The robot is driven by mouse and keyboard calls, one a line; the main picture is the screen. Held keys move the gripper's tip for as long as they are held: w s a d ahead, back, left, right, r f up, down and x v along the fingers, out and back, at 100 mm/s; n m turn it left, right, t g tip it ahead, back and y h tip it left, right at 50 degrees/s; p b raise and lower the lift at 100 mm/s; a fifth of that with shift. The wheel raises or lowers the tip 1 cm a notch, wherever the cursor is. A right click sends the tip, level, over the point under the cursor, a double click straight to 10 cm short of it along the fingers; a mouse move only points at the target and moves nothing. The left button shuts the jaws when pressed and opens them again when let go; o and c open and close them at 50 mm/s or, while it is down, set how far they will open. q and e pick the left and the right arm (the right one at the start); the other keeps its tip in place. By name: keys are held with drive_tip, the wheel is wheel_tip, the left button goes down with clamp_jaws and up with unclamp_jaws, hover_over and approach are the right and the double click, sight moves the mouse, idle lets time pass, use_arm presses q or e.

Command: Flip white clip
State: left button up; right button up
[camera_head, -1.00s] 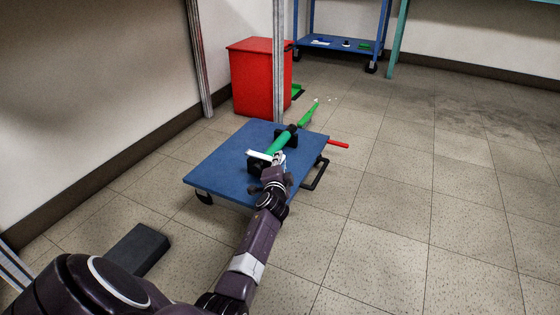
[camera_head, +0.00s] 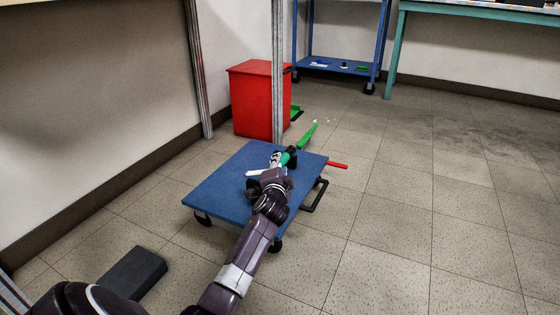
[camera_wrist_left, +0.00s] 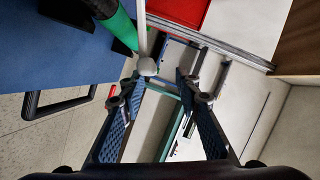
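The white clip (camera_head: 256,172) shows as a thin white bar by the green tube, on the blue cart (camera_head: 222,184). My left gripper (camera_head: 277,158) is over the cart beside the clip and hides part of it. In the left wrist view a pale rod with a rounded end (camera_wrist_left: 146,66) reaches between the fingertips; it looks like part of the clip. The gripper (camera_wrist_left: 160,76) is open there, with a gap between its fingers. The green tube (camera_wrist_left: 118,25) lies at upper left of that view. I cannot tell whether a finger touches the rod. My right gripper is not in view.
A red bin (camera_head: 258,100) stands behind the cart, next to a metal post (camera_head: 278,75). A red rod (camera_head: 337,165) and a black handle (camera_head: 315,196) stick out at the cart's right. A dark block (camera_head: 135,272) lies on the floor. The floor at right is clear.

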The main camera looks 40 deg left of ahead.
use_arm(q)
drive_tip(key=shift+r, duration=1.25)
